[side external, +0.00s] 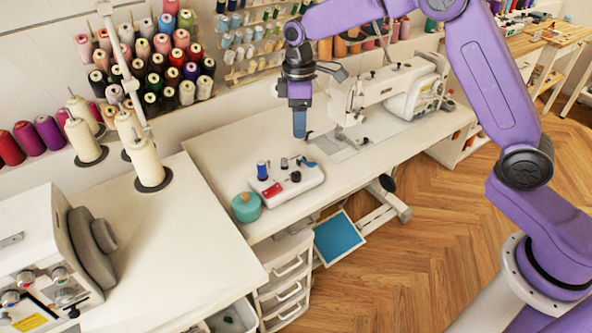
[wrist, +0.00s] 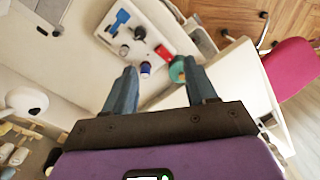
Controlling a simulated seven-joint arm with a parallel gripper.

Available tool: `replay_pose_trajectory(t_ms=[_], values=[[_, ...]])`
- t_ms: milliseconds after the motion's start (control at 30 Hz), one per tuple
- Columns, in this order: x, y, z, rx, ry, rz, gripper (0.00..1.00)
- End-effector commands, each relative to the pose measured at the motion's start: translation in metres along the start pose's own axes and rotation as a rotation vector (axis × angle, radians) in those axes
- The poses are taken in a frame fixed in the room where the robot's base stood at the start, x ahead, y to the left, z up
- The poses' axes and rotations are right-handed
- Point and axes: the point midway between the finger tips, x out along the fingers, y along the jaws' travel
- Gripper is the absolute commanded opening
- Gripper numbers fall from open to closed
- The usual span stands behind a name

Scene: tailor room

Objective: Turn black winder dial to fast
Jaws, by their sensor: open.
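The winder (side external: 313,181) is a white box on the sewing table, and it also shows between and beyond my fingers in the wrist view (wrist: 151,38). Its black dial (side external: 296,176) appears as a small dark round knob, also in the wrist view (wrist: 139,32). I cannot read its setting. On the box are a blue spool (side external: 262,170), a red switch (side external: 273,189), a darker knob (side external: 284,163) and a blue lever (side external: 308,163). My gripper (side external: 300,136) points down above and behind the winder, apart from it. In the wrist view its fingers (wrist: 161,72) are spread and empty.
A teal round container (side external: 246,208) stands beside the winder's left end. The sewing machine (side external: 385,92) is to the right. Thread cones stand on the left table and racks behind. The table front (side external: 350,165) right of the winder is clear.

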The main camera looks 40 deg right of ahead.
Motion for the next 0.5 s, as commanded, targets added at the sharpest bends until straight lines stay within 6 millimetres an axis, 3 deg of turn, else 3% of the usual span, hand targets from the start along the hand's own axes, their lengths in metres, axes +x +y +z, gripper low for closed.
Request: replay_pose_trajectory(t_ms=[100, 200, 500], values=[[0.013, 0.028, -0.005, 0.010, 0.000, -0.005, 0.56], [0.020, 0.042, -0.006, 0.014, 0.001, -0.008, 0.56], [0.038, 0.051, -0.005, 0.016, 0.000, -0.011, 0.56]])
